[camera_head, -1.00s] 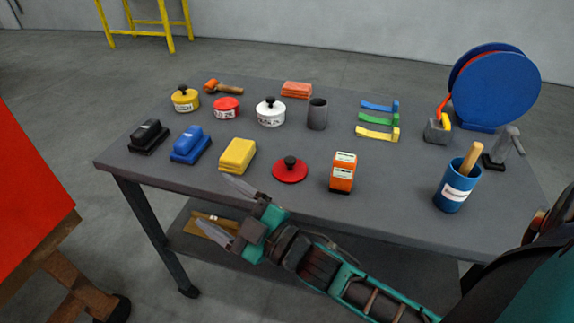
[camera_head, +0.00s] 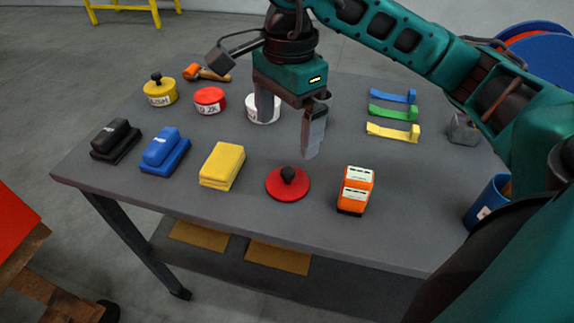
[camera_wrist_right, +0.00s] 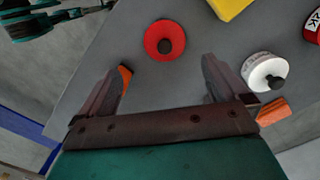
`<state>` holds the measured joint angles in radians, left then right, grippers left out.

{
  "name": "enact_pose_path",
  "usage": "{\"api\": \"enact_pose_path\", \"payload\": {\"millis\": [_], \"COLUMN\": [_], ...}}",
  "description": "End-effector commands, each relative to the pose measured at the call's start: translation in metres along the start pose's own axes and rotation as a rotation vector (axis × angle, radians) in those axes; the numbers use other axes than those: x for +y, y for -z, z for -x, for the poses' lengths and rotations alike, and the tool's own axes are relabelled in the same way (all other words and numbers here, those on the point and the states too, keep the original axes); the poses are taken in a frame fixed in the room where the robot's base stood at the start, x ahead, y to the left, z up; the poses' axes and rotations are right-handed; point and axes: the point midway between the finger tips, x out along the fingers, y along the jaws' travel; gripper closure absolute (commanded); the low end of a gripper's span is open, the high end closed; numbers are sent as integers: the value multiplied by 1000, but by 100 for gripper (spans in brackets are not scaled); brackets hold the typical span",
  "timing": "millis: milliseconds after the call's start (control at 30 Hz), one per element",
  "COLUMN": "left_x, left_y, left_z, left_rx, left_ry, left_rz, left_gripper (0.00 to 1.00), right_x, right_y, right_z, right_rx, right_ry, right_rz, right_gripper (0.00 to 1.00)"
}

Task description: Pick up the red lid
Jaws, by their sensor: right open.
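The red lid (camera_head: 274,189) is a flat red disc with a black knob, lying on the grey table near its front edge. It also shows in the right wrist view (camera_wrist_right: 152,38), beyond the fingertips. My right gripper (camera_head: 290,128) is open and empty, pointing down above the table, behind and above the lid in the head view. Its two fingers also show in the right wrist view (camera_wrist_right: 160,82), apart, with nothing between them. My left gripper is not seen in the head view.
A yellow block (camera_head: 222,165) lies left of the lid and an orange box (camera_head: 356,190) stands close on its right. Behind are a red tin (camera_head: 210,101) and a white tin (camera_head: 263,108), partly hidden by my gripper. The table (camera_head: 250,215) in front of the lid is clear.

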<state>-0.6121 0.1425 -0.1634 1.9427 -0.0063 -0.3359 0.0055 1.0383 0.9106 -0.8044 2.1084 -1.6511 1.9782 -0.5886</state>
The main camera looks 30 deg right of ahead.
Motion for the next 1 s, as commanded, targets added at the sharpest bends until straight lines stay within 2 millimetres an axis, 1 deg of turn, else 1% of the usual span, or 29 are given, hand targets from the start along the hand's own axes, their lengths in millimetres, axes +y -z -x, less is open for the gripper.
{"api": "enact_pose_path", "payload": {"millis": [33, 67, 133, 400, 500, 667, 900, 1000], "left_x": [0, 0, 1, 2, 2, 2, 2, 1], "left_y": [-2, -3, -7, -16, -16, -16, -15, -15], "left_z": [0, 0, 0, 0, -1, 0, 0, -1], "left_rx": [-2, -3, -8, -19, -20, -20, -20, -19], "left_ry": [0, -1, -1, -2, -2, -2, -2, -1], "left_rz": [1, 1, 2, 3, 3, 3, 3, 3], "left_gripper": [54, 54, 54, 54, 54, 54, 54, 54], "right_x": [-1, -1, -1, -2, -2, -3, -5, -6], "right_y": [6, 9, 11, 13, 13, 13, 13, 13], "right_z": [1, -1, -10, -58, -68, -78, -113, -122], "right_rx": [31, 41, 52, 49, 49, 47, 47, 47], "right_ry": [9, 11, 11, 10, 11, 11, 9, 12], "right_rz": [-3, -3, -4, -5, -5, -4, -5, -4], "right_gripper": [0, 0, 0, 0, 0, 0, 0, 0]}}
